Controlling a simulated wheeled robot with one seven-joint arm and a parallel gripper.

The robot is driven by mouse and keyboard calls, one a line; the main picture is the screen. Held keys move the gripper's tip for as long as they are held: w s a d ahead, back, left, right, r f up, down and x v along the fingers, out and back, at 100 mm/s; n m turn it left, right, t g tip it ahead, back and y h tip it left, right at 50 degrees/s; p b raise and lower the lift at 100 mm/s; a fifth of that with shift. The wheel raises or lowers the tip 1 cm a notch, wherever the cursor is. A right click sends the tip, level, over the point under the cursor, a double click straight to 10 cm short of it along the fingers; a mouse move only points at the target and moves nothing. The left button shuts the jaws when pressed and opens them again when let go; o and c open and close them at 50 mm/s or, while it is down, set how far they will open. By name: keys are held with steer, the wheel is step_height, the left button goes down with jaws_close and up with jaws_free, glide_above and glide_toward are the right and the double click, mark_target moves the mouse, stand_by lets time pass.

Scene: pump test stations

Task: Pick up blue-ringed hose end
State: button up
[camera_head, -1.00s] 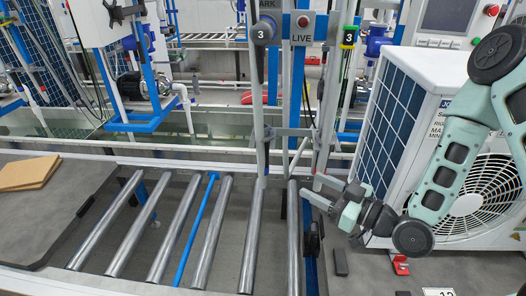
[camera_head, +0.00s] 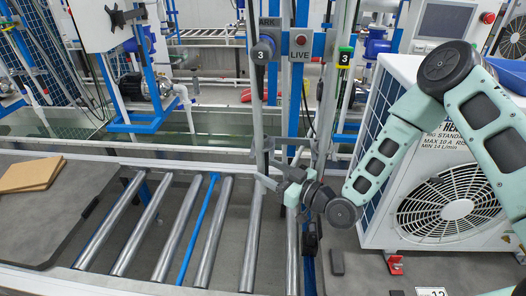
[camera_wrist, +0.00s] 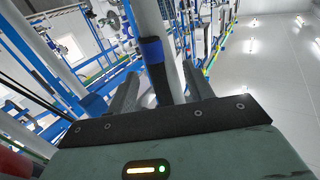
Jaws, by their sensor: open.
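The ring is too small to make out there.
A roller conveyor (camera_head: 205,235) lies below and left of my gripper. A white fan unit (camera_head: 425,170) stands close on the right, behind my arm. A second upright line with a green band (camera_head: 345,50) hangs right of the post marked LIVE (camera_head: 300,55). Brown boards (camera_head: 30,174) lie at the left.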

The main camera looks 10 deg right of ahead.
steer(key=shift+p+x, duration=0.55)
steer(key=shift+x, duration=0.95)
steer(key=shift+c, duration=0.3)
steer(key=c, duration=1)
steer(key=shift+r, duration=0.1)
jaws_close()
steer(key=shift+r, duration=0.1)
